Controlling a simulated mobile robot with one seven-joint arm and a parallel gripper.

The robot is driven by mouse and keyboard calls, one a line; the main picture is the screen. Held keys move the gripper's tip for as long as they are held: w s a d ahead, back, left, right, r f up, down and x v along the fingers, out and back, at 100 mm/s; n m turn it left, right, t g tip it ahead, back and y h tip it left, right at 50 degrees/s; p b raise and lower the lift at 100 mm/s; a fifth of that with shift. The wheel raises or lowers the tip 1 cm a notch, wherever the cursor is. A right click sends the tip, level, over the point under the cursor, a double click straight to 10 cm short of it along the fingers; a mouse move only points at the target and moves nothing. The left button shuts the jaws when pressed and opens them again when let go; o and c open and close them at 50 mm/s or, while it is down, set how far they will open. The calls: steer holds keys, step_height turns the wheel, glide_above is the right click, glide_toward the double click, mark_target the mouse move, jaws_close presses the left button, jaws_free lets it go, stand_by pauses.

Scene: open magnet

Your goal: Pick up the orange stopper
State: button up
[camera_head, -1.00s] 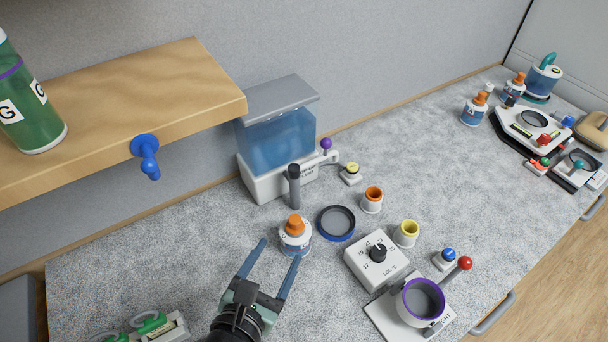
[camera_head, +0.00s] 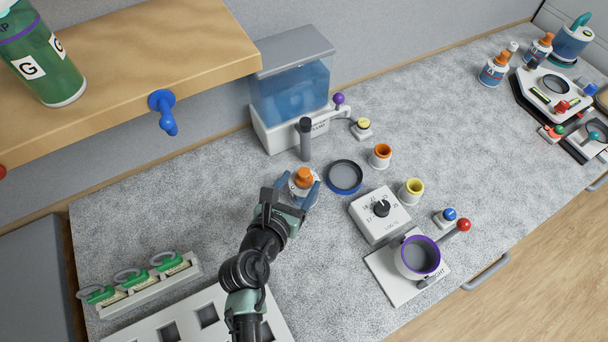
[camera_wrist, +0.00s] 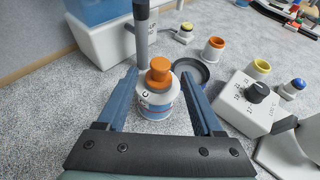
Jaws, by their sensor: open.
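The orange stopper (camera_head: 304,176) sits upright in the mouth of a small white and blue bottle labelled C. In the wrist view the stopper (camera_wrist: 159,72) stands above the bottle's shoulder, and the bottle (camera_wrist: 158,102) is upright on the bench. My gripper (camera_head: 304,190) is open, with its blue fingers on either side of the bottle. In the wrist view my gripper (camera_wrist: 162,80) has a finger left and a finger right of the bottle, with a gap to each. Nothing is held. In the head view my gripper hides part of the bottle.
A dark upright rod (camera_head: 305,140) stands just behind the bottle. A blue-rimmed dish (camera_head: 345,177) lies close on its right. A blue water tank (camera_head: 290,95) is behind, and a dial box (camera_head: 380,213) is to the right. The wooden shelf (camera_head: 130,100) overhangs at upper left.

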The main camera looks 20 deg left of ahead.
mark_target(302, 179)
steer(key=shift+x, duration=1.9)
jaws_close()
